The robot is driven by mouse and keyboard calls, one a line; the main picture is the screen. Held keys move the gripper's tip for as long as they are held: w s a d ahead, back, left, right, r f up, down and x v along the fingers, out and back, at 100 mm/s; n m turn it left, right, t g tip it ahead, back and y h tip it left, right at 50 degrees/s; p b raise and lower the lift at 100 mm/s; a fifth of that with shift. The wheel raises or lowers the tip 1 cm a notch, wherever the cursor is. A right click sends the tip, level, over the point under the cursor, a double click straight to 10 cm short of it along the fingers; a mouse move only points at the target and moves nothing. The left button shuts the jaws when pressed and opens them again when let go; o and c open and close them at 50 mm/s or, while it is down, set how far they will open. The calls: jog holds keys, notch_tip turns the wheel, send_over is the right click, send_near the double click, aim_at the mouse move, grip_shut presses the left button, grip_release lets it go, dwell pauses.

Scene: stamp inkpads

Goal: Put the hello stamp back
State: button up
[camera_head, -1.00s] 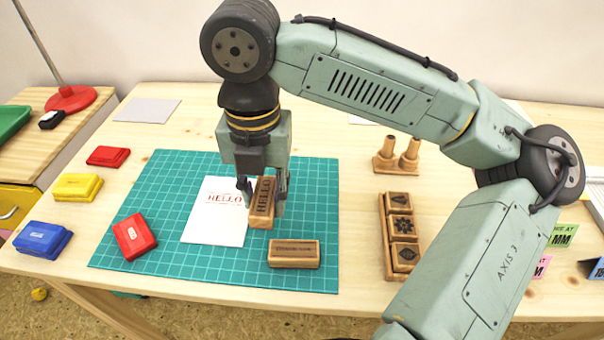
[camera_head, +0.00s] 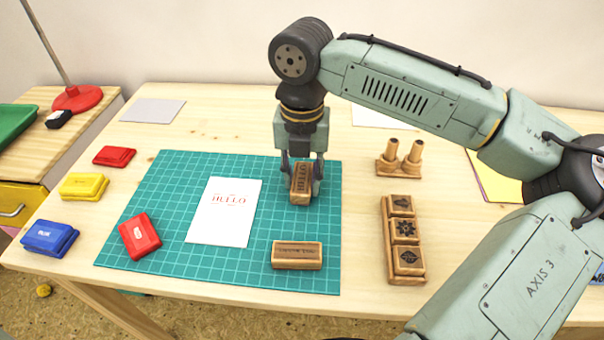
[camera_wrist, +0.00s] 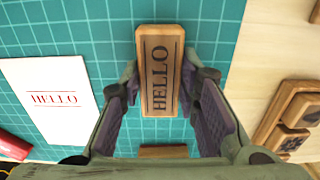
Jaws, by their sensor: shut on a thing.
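The hello stamp (camera_head: 300,184) is a wooden block with dark lettering on its top. In the wrist view the stamp (camera_wrist: 159,70) clearly reads HELLO. My gripper (camera_head: 302,178) is shut on it, one finger on each side, over the right part of the green cutting mat (camera_head: 262,228). I cannot tell how far the stamp is above the mat. A white card (camera_head: 224,228) with a red HELLO print lies on the mat to the left of the stamp; it also shows in the wrist view (camera_wrist: 55,120).
A red inkpad (camera_head: 139,236) is on the mat; red, yellow and blue pads stand left. A wooden tray (camera_head: 387,262) with small stamps and a two-post holder (camera_head: 390,167) are on the right.

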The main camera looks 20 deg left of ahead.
aim_at(302, 177)
jog(key=shift+f, duration=0.15)
jog(key=o, duration=1)
notch_tip(302, 177, up, 12)
jog(key=shift+r+p, duration=0.2)
jog(key=shift+p, duration=0.1)
